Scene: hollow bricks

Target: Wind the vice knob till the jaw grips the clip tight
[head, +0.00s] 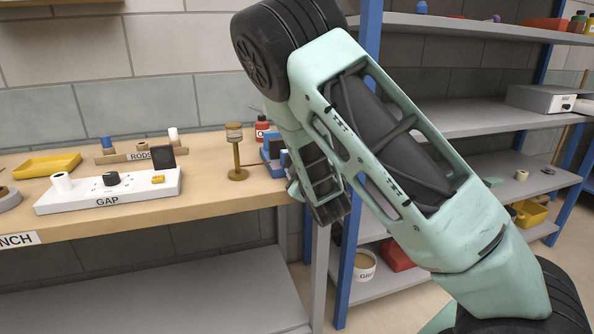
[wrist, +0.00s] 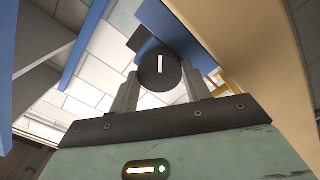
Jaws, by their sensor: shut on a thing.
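The vice (head: 271,148) is a blue block at the right end of the bench, partly covered by my arm. In the wrist view its blue body (wrist: 178,32) rises behind the round black knob (wrist: 158,71), which has a white line on its face, nearly upright and tilted slightly. My gripper (wrist: 159,84) is shut on the knob, one finger on each side. In the head view the knob and fingertips are hidden behind my arm. I cannot make out the clip or the jaw's contact with it.
On the bench (head: 130,222) stand a white board marked GAP (head: 110,193), a rack marked RODS (head: 138,154), a yellow tray (head: 47,165), a brass stand (head: 236,155) and a red bottle (head: 262,127). A blue shelf post (head: 349,255) stands close to my arm.

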